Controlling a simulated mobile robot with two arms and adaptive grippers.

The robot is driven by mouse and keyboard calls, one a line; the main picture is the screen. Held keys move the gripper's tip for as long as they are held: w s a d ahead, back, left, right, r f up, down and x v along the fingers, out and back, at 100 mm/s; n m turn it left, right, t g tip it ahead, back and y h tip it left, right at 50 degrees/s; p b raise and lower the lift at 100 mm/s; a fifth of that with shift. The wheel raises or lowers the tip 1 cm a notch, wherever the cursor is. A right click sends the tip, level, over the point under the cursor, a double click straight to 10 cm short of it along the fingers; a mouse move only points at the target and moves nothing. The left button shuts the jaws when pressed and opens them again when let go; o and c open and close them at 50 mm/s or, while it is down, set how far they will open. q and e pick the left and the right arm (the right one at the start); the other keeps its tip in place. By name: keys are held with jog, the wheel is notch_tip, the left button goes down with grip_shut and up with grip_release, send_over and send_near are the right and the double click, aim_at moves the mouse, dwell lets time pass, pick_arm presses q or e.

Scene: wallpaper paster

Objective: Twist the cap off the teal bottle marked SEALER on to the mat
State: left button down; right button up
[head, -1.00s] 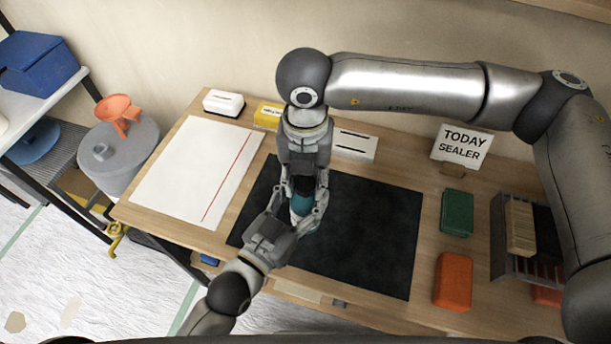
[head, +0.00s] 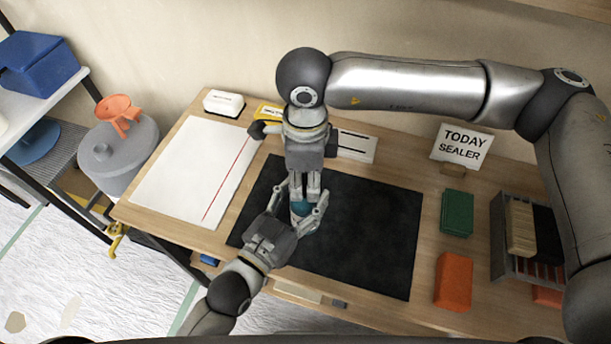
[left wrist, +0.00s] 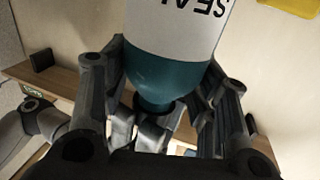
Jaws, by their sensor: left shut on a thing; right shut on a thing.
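The teal bottle marked SEALER (head: 302,208) stands over the left part of the dark mat (head: 365,235), mostly hidden by both grippers. In the left wrist view its white label, partly readable, and teal shoulder (left wrist: 168,75) appear upside down. My left gripper (head: 308,206) is shut around the bottle's body from the near left side. My right gripper (head: 304,194) points down from above, shut on the bottle's cap. The cap is largely hidden between its fingers; a dark ring shows at the neck in the left wrist view.
A white sheet with a red line (head: 195,170) lies left of the mat. A green block (head: 457,213), an orange block (head: 453,281) and a rack (head: 502,240) stand to the right. A TODAY SEALER sign (head: 462,145) is behind. The mat's right part is clear.

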aim_at(306, 182)
jog(key=n, duration=1.5)
jog(key=shift+r, duration=0.2)
jog(key=shift+r, duration=0.95)
jog(key=shift+r, duration=0.1)
jog(key=shift+r, duration=1.9)
pick_arm(q)
jog(key=shift+c, duration=2.4)
grip_release()
